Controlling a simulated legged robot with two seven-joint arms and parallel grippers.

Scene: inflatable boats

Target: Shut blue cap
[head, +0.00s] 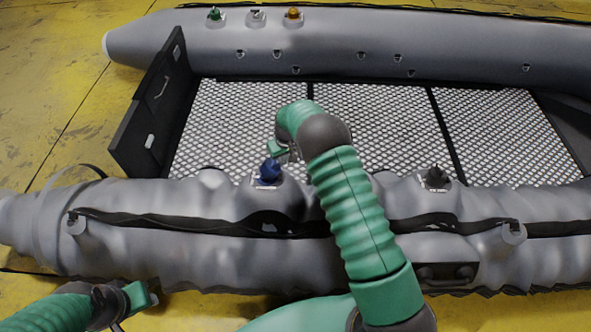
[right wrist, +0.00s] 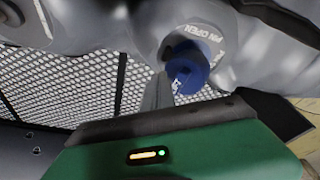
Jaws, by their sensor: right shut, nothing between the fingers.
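The blue cap (head: 270,170) sits on the near grey tube of the inflatable boat. It also shows in the right wrist view (right wrist: 187,72), with a white ring marked "PIN OPEN" beside it. My right gripper (head: 279,154) is shut and empty, right beside the cap in the head view. In the right wrist view its grey fingers (right wrist: 158,95) are next to the cap; I cannot tell whether they touch it. My left gripper (head: 135,300) is at the lower left, in front of the near tube and away from the cap; its finger opening is not clear.
Green (head: 214,14), white (head: 256,16) and orange (head: 293,14) caps sit on the far tube. A black cap (head: 435,177) is on the near tube to the right. A black transom board (head: 150,110) stands at the left. The mesh floor (head: 380,125) is clear.

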